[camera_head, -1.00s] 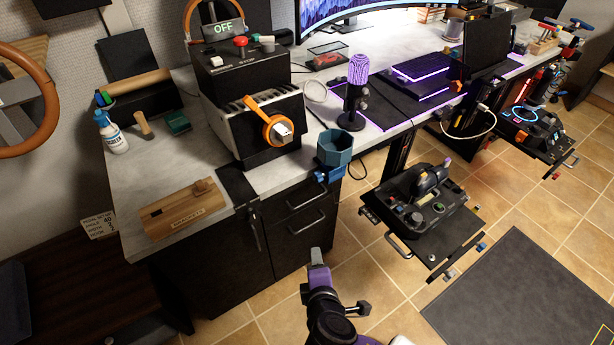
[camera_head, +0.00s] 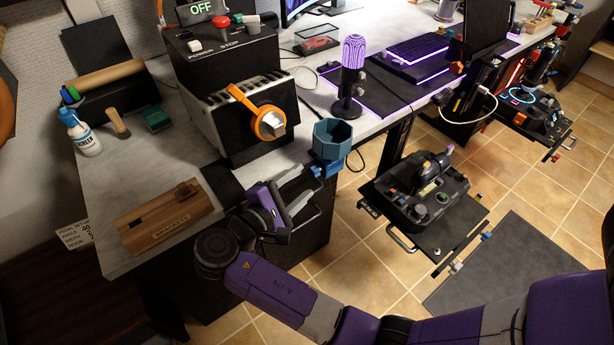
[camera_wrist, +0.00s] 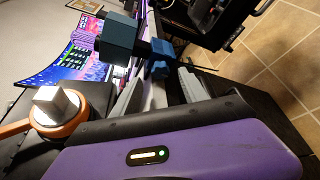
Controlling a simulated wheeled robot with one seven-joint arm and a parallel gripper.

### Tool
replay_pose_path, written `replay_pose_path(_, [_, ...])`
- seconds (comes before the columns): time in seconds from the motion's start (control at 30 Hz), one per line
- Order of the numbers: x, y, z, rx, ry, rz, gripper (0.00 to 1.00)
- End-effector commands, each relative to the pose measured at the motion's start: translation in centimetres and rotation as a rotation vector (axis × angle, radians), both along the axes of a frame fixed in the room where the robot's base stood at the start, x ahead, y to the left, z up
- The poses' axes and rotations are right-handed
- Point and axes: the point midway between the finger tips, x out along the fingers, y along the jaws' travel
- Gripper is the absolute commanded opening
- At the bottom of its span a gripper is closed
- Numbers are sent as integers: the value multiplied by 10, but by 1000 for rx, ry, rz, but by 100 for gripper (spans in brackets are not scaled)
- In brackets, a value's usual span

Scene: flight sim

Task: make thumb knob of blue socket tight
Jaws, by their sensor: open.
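The blue socket (camera_head: 332,140) is a faceted, open-topped cup fixed at the front edge of the desk. Its brighter blue thumb knob (camera_head: 329,169) shows just below it, partly beside my fingertips. My gripper (camera_head: 304,186) is open and empty, in front of the desk drawers and left of the knob. In the wrist view the socket (camera_wrist: 118,42) is at upper left. The knob (camera_wrist: 160,69) lies ahead, between the lines of the two open fingers (camera_wrist: 160,82). I cannot tell whether a finger touches it.
The black machine (camera_head: 240,110) with an orange-ringed knob (camera_head: 269,122) stands left of the socket. A wooden block (camera_head: 165,216) lies on the desk's near left. A microphone (camera_head: 350,75) stands behind the socket. A black control panel (camera_head: 425,195) sits to the right. Floor between is clear.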

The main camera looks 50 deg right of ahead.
Motion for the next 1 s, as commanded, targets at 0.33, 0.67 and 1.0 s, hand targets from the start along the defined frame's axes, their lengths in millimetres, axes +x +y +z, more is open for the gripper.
replay_pose_path(0.33, [1, -35, -9, 1, 0, 0, 52])
replay_pose_path(0.67, [1, -37, -9, 1, 0, 2, 42])
replay_pose_path(1.0, [1, -36, -9, 1, -1, 1, 0])
